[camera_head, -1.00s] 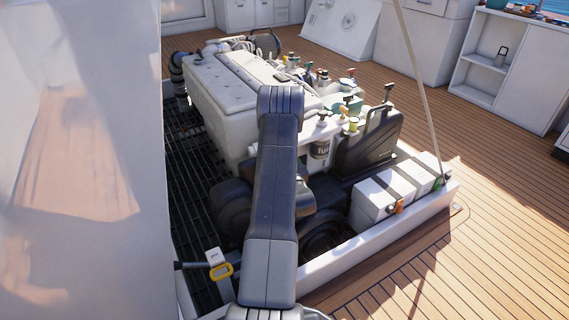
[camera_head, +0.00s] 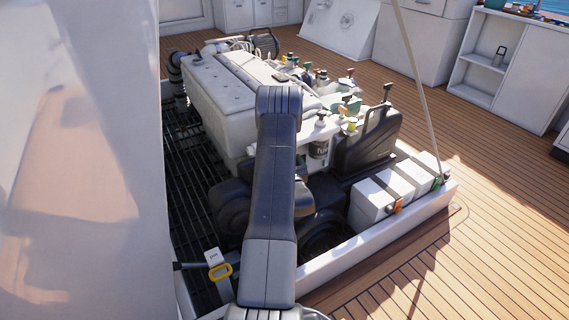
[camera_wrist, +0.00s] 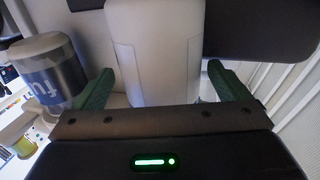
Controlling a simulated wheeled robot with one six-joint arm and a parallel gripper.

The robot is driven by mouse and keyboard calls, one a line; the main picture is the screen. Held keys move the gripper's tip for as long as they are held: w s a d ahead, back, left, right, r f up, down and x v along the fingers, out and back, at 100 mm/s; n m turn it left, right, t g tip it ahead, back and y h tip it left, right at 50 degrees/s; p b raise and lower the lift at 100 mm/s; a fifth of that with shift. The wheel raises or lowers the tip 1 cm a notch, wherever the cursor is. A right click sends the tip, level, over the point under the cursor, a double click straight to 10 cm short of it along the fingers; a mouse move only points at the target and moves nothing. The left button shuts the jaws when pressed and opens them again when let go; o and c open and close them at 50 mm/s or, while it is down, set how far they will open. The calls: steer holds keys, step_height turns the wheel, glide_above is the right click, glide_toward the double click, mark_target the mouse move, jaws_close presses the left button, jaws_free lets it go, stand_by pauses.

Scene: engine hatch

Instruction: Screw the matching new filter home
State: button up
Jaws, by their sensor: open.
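My gripper (camera_wrist: 160,70) is open in the wrist view, with one green finger at each side of a plain white rounded body (camera_wrist: 152,45). I cannot tell whether the fingers touch it, and its lower end is hidden by my gripper's body. A filter canister with a dark label band (camera_wrist: 45,75) and part of the lettering "fu" stands left of the left finger, outside the jaws. In the head view, a labelled canister (camera_head: 319,149) sits on the engine's side, right of my arm. My gripper is hidden there behind my arm.
The white engine block (camera_head: 220,95) fills the hatch, with coloured caps on its right side. A black panel (camera_head: 368,140) and white battery boxes (camera_head: 382,193) stand to the right. A white hatch rim (camera_head: 350,252) and a strut (camera_head: 420,85) bound the space. Open deck lies right.

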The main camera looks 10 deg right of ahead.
steer(key=shift+a+m+h, duration=0.25)
steer(key=shift+m+h, duration=0.85)
steer(key=shift+h, duration=0.6)
steer(key=shift+a+m+g+h, duration=0.2)
steer(key=shift+m+g+h, duration=0.1)
steer(key=shift+m+h, duration=1.55)
steer(key=shift+n+h, duration=0.25)
steer(key=shift+h, duration=0.4)
steer(key=shift+w+a+m+g+h, duration=0.1)
steer(key=shift+a+m+g+h, duration=0.1)
steer(key=shift+m+g+h, duration=0.5)
steer(key=shift+d+r+m+g+h, duration=0.15)
steer(key=shift+m+g+h, duration=0.15)
steer(key=shift+m+h, duration=0.5)
steer(key=shift+a, duration=0.2)
steer(key=c, duration=1.7)
